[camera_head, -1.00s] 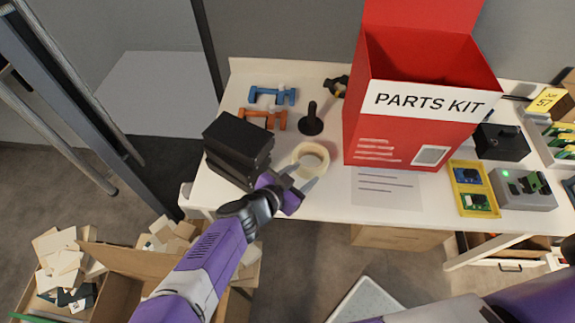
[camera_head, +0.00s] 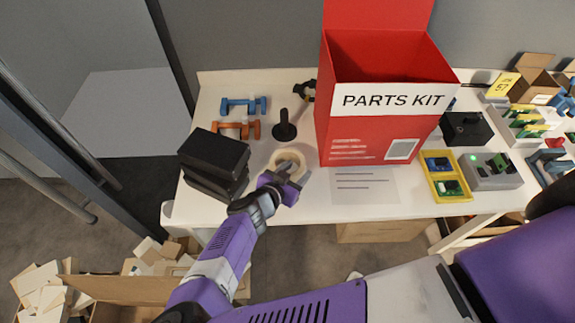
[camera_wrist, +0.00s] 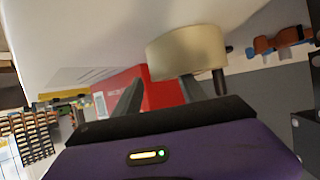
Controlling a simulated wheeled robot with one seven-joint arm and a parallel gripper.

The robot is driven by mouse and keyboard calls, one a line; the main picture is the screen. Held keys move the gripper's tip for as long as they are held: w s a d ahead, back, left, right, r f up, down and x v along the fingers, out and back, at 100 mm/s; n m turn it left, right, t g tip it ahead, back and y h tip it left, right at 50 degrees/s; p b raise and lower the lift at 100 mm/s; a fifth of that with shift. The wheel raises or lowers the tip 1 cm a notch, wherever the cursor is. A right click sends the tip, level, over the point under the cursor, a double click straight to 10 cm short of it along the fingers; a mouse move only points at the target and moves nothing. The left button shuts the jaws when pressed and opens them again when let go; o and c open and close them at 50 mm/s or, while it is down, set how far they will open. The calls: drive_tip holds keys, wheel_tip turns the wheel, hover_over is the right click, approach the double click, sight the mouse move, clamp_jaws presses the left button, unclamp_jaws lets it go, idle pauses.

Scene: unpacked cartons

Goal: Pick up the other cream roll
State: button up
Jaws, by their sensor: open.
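Whether a finger touches the roll I cannot tell. I see only one cream roll.
The red PARTS KIT box (camera_head: 350,136) stands close to the right of the roll. Black boxes (camera_head: 214,158) are stacked close on the left. A black upright tool (camera_head: 284,130) stands behind. A paper sheet (camera_head: 365,186) lies at the right front.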

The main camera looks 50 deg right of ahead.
drive_tip(key=shift+c, duration=0.2)
clamp_jaws()
drive_tip(key=shift+a+f, duration=0.15)
drive_tip(key=shift+f, duration=0.1)
idle(1.0)
